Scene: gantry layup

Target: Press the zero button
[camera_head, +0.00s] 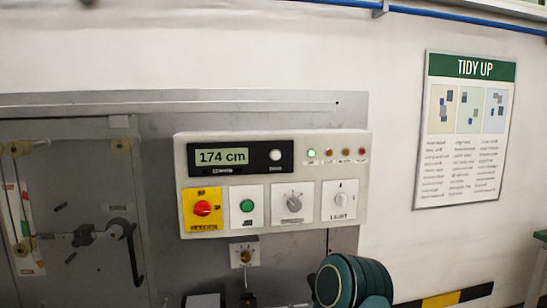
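A pale control panel (370,200) is fixed on a grey metal board. At its upper left, a black display unit (262,148) reads "174 cm". A round white button (275,155) sits at the right end of this unit. The small label under the button is too blurred to read surely, so I cannot confirm it is the zero button. Nothing covers the button or touches it. Neither of my grippers can be made out in this view.
The panel also carries a red feeder knob (203,208), a green button (247,206), a grey dial (293,196), a light switch (340,199) and several small lamps (328,153). The space before the panel face is clear.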

